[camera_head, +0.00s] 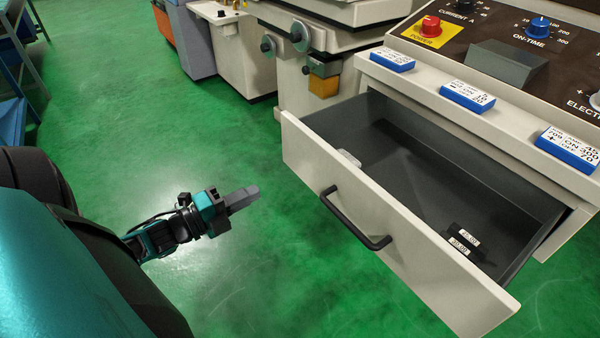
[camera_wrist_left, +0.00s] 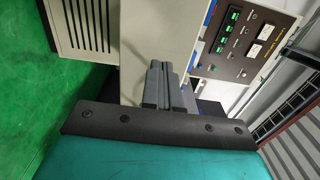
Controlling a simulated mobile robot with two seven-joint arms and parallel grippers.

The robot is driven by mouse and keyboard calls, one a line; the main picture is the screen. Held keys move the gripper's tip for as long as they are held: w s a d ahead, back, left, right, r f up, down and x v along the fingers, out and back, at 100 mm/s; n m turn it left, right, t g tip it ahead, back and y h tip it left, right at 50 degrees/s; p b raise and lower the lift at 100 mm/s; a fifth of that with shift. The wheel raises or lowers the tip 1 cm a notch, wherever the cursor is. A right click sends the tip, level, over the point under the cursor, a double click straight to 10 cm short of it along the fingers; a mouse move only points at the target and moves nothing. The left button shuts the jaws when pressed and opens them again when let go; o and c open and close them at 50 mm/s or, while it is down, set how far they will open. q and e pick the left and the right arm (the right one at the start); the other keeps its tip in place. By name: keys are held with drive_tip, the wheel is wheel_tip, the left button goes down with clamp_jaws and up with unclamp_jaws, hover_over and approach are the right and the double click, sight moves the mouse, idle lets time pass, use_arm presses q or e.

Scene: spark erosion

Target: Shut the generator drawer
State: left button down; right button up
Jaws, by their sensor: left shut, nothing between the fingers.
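The generator drawer (camera_head: 390,226) stands pulled out of its cream cabinet, with a pale front and a black bar handle (camera_head: 355,218). Its dark grey inside holds a small pale item (camera_head: 349,157) at the left and black pieces with white labels (camera_head: 464,241) at the right. My left gripper (camera_head: 246,196) is shut and empty, in front of the drawer and left of the handle, with a gap between them. Its closed fingers also show in the left wrist view (camera_wrist_left: 164,84). My right gripper is not in view.
The cabinet top carries blue labelled blocks (camera_head: 467,96) and a panel with a red button (camera_head: 431,25) and a blue knob (camera_head: 540,27). A machine (camera_head: 330,45) stands behind. Blue shelving (camera_head: 16,95) is at the left edge. Green floor (camera_head: 180,110) is clear before the drawer.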

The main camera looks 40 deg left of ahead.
sight(311, 165)
use_arm(q)
drive_tip(key=b+x, duration=0.1)
drive_tip(key=x, duration=1.1)
drive_tip(key=shift+w+d, duration=0.1)
drive_tip(key=shift+w, duration=0.15)
drive_tip(key=shift+w+d, duration=0.2)
drive_tip(key=shift+w, duration=0.4)
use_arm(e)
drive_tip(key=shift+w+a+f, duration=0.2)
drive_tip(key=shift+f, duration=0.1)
use_arm(q)
drive_tip(key=shift+b, duration=0.3)
